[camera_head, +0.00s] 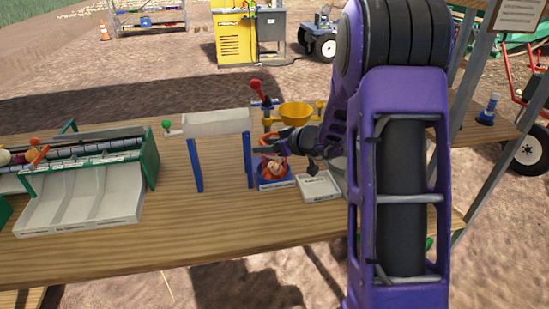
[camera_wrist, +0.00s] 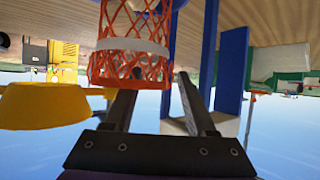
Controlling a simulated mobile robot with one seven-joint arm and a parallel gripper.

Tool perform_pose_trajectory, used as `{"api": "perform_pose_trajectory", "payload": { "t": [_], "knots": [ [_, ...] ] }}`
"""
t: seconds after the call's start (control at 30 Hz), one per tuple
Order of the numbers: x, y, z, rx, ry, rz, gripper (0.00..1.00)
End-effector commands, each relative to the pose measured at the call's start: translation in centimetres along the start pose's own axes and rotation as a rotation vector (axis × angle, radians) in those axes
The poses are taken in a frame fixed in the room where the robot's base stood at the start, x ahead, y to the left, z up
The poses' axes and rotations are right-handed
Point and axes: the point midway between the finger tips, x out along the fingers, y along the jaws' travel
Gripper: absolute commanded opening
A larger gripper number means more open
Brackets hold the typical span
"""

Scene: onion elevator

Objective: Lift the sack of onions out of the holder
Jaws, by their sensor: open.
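The sack of onions is an orange-red mesh (camera_wrist: 130,62) with a pale band around it, at the upper left in the wrist view, which looks upside down. In the head view the sack (camera_head: 273,170) stands in a blue holder (camera_head: 276,184) on the wooden table, with orange onions in its lower part. My gripper (camera_head: 268,148) reaches in from the right at the height of the sack's upper part and partly hides it. In the wrist view my gripper (camera_wrist: 155,86) has its fingers apart and nothing clamped. The left finger's tip is close to the mesh; contact cannot be told.
A yellow funnel (camera_head: 297,113) is just behind my gripper. A pale chute (camera_head: 216,122) on blue posts (camera_head: 196,166) stands left of the sack. A small white tray (camera_head: 319,187) lies at the right. A green-framed sorter (camera_head: 150,160) is farther left.

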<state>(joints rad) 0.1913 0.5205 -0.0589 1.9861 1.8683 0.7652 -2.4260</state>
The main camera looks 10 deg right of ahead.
Motion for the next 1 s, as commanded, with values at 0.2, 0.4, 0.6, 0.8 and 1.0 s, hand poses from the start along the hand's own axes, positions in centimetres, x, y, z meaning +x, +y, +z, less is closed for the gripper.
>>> {"api": "perform_pose_trajectory", "payload": {
  "t": [0.2,0.4,0.6,0.8,1.0],
  "knots": [
    [0.32,-0.01,0.01,0.0,0.0,0.0,0.56],
    [0.29,-0.02,0.01,0.0,0.0,0.0,0.29],
    [0.29,-0.02,0.01,0.0,0.0,0.0,0.0],
    [0.29,-0.04,0.03,0.0,-0.001,0.0,0.0],
    [0.3,-0.06,0.05,0.001,-0.001,-0.001,0.0]
  ]
}}
